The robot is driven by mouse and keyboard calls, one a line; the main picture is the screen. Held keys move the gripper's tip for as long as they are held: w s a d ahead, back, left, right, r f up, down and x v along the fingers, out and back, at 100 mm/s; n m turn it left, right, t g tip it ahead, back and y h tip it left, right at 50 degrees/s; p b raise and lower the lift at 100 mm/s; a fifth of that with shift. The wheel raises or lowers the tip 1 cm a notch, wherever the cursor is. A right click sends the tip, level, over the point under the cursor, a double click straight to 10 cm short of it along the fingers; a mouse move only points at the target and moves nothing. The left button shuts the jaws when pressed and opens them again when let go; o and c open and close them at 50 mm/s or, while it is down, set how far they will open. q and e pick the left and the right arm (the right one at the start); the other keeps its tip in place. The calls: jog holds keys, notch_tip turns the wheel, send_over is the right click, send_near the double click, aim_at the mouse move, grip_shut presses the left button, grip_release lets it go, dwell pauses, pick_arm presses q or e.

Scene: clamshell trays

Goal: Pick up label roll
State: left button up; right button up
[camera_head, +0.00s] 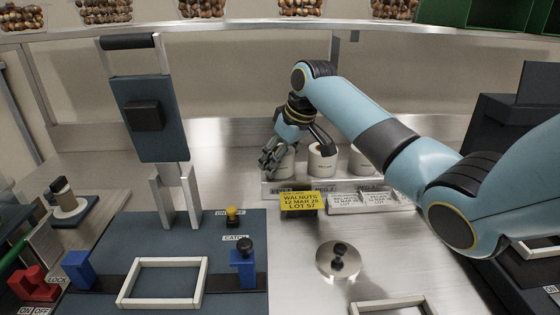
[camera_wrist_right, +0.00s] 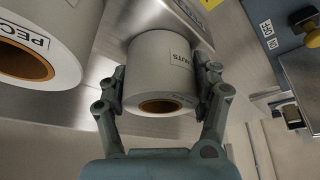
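The white label roll (camera_wrist_right: 162,70), its label partly hidden and ending in "UTS", stands between the two fingers of my right gripper (camera_wrist_right: 163,82) in the right wrist view. One finger lies close along each side of it; I cannot tell whether both press on it. In the head view my right gripper (camera_head: 290,158) points down over the leftmost label roll (camera_head: 284,165) of a row and partly hides it. The roll appears upright in its rack (camera_head: 310,187). My left gripper is not in view.
The pecan roll (camera_head: 322,162) stands close beside, also in the right wrist view (camera_wrist_right: 50,45). A third roll (camera_head: 360,161) is further right. A yellow walnuts sign (camera_head: 298,201) is in front. A blue machine with a raised lid (camera_head: 150,115) stands left.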

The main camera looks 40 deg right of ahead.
jog(key=shift+c, duration=1)
jog(key=shift+r, duration=0.1)
jog(key=shift+r, duration=0.55)
notch_tip(320, 180, up, 3)
jog(key=shift+w+r, duration=0.1)
jog(key=s+a+r, duration=0.3)
jog(key=s+r, duration=0.3)
jog(key=s, duration=0.5)
jog(key=shift+s+r, duration=0.25)
jog(key=shift+r, duration=0.05)
